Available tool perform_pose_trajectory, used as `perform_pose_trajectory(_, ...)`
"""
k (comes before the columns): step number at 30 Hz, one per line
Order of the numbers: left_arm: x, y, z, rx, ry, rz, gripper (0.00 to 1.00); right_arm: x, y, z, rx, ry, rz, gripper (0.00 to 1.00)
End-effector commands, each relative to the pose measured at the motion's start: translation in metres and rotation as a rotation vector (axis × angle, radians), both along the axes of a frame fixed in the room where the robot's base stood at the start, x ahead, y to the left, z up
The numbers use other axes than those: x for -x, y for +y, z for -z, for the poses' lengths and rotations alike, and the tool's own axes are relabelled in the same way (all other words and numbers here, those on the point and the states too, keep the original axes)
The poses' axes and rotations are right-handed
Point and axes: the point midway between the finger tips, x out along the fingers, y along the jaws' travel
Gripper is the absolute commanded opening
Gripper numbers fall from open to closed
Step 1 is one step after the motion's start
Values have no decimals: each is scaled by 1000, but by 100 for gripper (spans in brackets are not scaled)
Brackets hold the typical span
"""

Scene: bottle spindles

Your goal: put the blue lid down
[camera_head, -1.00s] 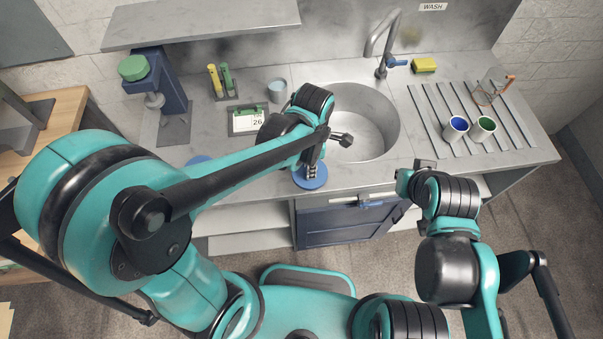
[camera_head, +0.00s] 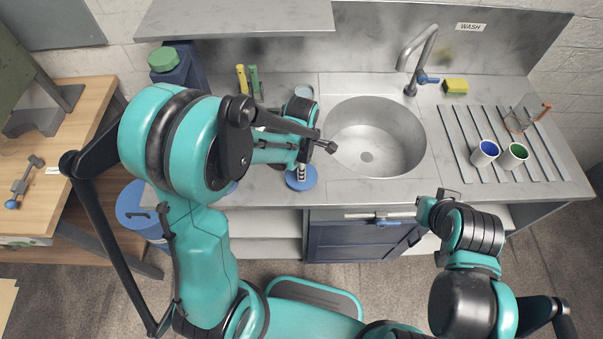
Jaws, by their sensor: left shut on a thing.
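The blue lid (camera_head: 303,181) is a round blue disc at the counter's front edge, left of the sink. My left gripper (camera_head: 301,168) is above it, shut on it. My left arm hides part of the gripper, and I cannot tell whether the lid touches the counter. My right gripper (camera_head: 437,203) is in front of the counter, right of the sink, away from the lid; its fingers do not show clearly enough to tell their state.
The sink (camera_head: 401,163) lies right of the lid. A blue bin (camera_head: 137,205) stands between the counter and the wooden table (camera_head: 88,113).

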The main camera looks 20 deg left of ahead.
Motion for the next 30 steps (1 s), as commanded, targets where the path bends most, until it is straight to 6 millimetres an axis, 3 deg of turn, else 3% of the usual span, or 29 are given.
perform_pose_trajectory(3,0,0,19,0,0,0,6,0,0,8,0,0,0,0)
perform_pose_trajectory(14,0,0,22,0,0,0,6,0,0,11,0,0,0,0)
perform_pose_trajectory(15,0,0,21,0,0,0,27,0,0,10,0,0,0,0)
perform_pose_trajectory(17,0,0,21,0,0,0,42,0,0,10,0,0,0,0)
perform_pose_trajectory(30,0,0,16,0,0,0,42,0,0,5,0,0,0,0)
